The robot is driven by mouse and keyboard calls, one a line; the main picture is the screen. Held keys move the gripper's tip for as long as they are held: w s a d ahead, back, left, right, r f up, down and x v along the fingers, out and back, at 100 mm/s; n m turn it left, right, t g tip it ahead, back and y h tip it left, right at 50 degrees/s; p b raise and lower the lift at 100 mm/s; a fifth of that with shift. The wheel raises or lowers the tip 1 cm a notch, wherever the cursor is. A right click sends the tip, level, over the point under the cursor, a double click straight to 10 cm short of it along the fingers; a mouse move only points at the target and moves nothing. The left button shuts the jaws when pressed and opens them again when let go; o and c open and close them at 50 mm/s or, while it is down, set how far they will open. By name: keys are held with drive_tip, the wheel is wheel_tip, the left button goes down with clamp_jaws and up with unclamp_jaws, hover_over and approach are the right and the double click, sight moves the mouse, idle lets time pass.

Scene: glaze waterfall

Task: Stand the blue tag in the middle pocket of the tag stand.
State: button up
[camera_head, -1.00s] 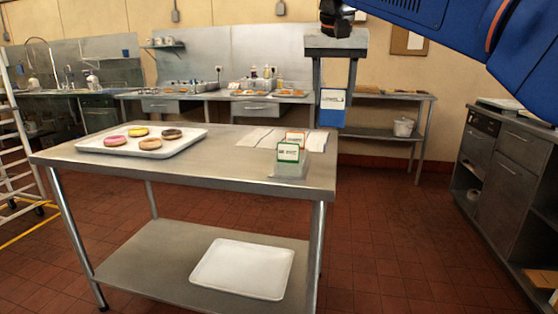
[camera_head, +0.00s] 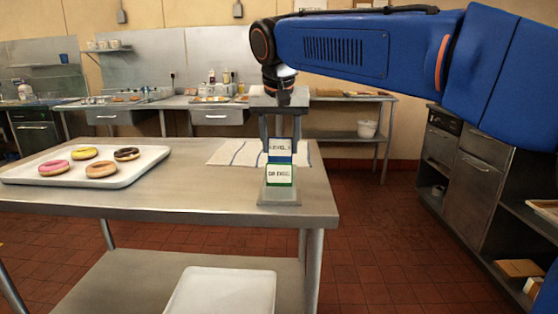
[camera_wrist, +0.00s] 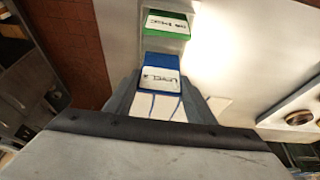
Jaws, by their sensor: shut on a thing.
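The blue tag (camera_head: 280,146), with a white label, is upright between the two fingers of my gripper (camera_head: 279,136). The tag stand (camera_head: 278,197) is on the metal table near its right front corner. A green-edged tag (camera_head: 281,175) stands at its front. The blue tag shows directly above and behind the green one, its lower edge hidden, so I cannot tell if it is inside a pocket. In the wrist view the blue tag (camera_wrist: 162,68) is between my fingers, with the green tag (camera_wrist: 166,23) beyond it. The middle pocket is hidden.
A white tray (camera_head: 85,183) with several doughnuts is on the left of the table (camera_head: 180,196). A striped cloth (camera_head: 232,152) lies behind the stand. Another white tray (camera_head: 222,292) is on the lower shelf. Open floor lies to the right.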

sight(280, 157)
drive_tip(key=shift+f, duration=2.1)
drive_tip(key=shift+f, duration=0.1)
drive_tip(key=o, duration=1)
drive_tip(key=v, duration=1.2)
drive_tip(key=shift+d, duration=0.1)
